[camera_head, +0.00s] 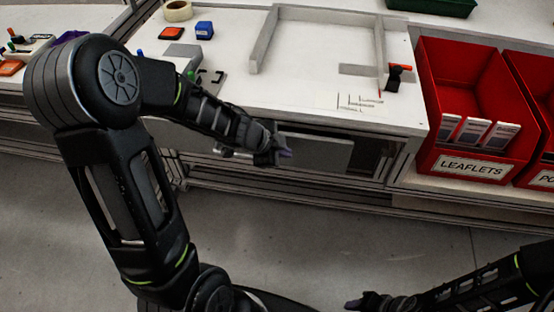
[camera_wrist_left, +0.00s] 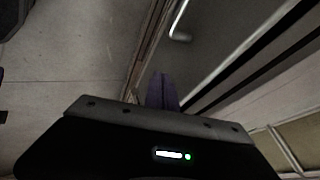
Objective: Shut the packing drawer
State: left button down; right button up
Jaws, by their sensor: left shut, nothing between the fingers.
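The packing drawer shows as a grey front panel (camera_head: 318,152) below the white table top. In the head view it appears to stand out a little from the frame, with a dark gap beside it; how far it is out I cannot tell. My left gripper (camera_head: 284,154) is shut and empty at the panel's left part, partly hiding it. In the left wrist view its purple fingertips (camera_wrist_left: 161,92) are together beside a grey panel (camera_wrist_left: 225,35) with a pale bar handle (camera_wrist_left: 181,24). Contact is unclear. My right gripper (camera_head: 368,302) is low at the bottom edge, its fingers unclear.
The white table (camera_head: 300,90) carries a grey frame, a tape roll (camera_head: 177,11), a blue block (camera_head: 204,30) and an orange-tipped tool (camera_head: 397,76). A red leaflets bin (camera_head: 440,80) stands at the right. The floor (camera_head: 300,230) before the table is clear.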

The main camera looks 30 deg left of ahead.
aim_at(288, 140)
pick_arm(q)
jog(key=shift+w+a+r, duration=0.1)
jog(key=shift+w+a, duration=0.1)
jog(key=shift+w, duration=0.25)
jog(key=shift+w+a, duration=0.2)
jog(key=shift+w, duration=0.25)
jog(key=shift+w+a+r+p, duration=0.15)
jog(key=shift+w+p, duration=0.25)
jog(key=shift+p, duration=0.1)
jog(key=shift+w+a+r+p, duration=0.1)
jog(key=shift+w+p, duration=0.25)
jog(key=shift+p, duration=0.15)
jog(key=shift+w+a+f, duration=0.1)
jog(key=shift+w+a, duration=0.05)
jog(key=shift+w, duration=0.2)
jog(key=shift+w+f, duration=0.15)
